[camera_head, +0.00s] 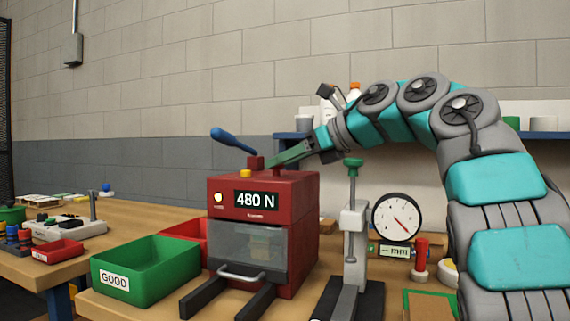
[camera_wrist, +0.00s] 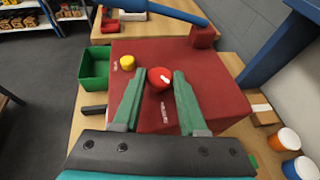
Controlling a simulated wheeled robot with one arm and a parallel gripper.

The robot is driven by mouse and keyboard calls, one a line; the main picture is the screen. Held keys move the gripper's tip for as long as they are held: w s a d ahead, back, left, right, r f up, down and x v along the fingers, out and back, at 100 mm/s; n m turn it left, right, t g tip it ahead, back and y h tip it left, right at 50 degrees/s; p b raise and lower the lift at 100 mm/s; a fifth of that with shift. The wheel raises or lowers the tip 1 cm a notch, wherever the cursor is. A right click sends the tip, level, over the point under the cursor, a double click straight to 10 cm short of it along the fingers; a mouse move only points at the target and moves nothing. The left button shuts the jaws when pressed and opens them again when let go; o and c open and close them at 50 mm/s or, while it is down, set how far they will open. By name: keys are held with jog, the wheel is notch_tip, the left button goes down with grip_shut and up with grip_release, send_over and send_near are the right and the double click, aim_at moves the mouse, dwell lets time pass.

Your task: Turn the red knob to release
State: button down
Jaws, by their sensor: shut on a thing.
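The red knob (camera_wrist: 160,78) is round with a white mark and sits on top of the red press (camera_wrist: 212,92). In the wrist view my gripper (camera_wrist: 159,75) has its two green fingers on either side of the knob, shut on it. In the head view my gripper (camera_head: 272,163) reaches from the right to the top of the red press (camera_head: 305,205); the knob is hidden there. The press display (camera_head: 257,199) reads 480 N. A light-coloured stack (camera_head: 262,243) shows behind its clear front door (camera_head: 232,240).
A blue lever (camera_head: 233,140) rises from the press top behind my fingers, and a yellow button (camera_wrist: 127,62) is beside the knob. A green GOOD bin (camera_head: 147,270) and a red bin are left.

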jog(key=shift+s+a+m+t+h+b, duration=0.1)
jog(key=shift+s+m+t+h+b, duration=0.1)
jog(key=shift+m+t+h+b, duration=0.55)
jog(key=shift+s+a+r+m+t+h+p, duration=0.1)
jog(key=shift+m+t+h+p, duration=0.2)
jog(key=shift+m+t, duration=0.2)
jog(key=shift+s+a+m+t+h+p, duration=0.15)
jog(key=shift+m+t+h, duration=0.2)
jog(key=shift+m, duration=0.2)
jog(key=shift+w+m+t+h, duration=0.1)
jog(key=shift+m+t+h, duration=0.4)
jog(key=shift+m+t+h+p, duration=0.3)
jog(key=shift+m+h+p, duration=0.4)
jog(key=shift+h+p, duration=0.1)
jog(key=shift+a+m, duration=0.1)
jog(key=shift+m, duration=0.2)
jog(key=shift+c, duration=2.2)
grip_release()
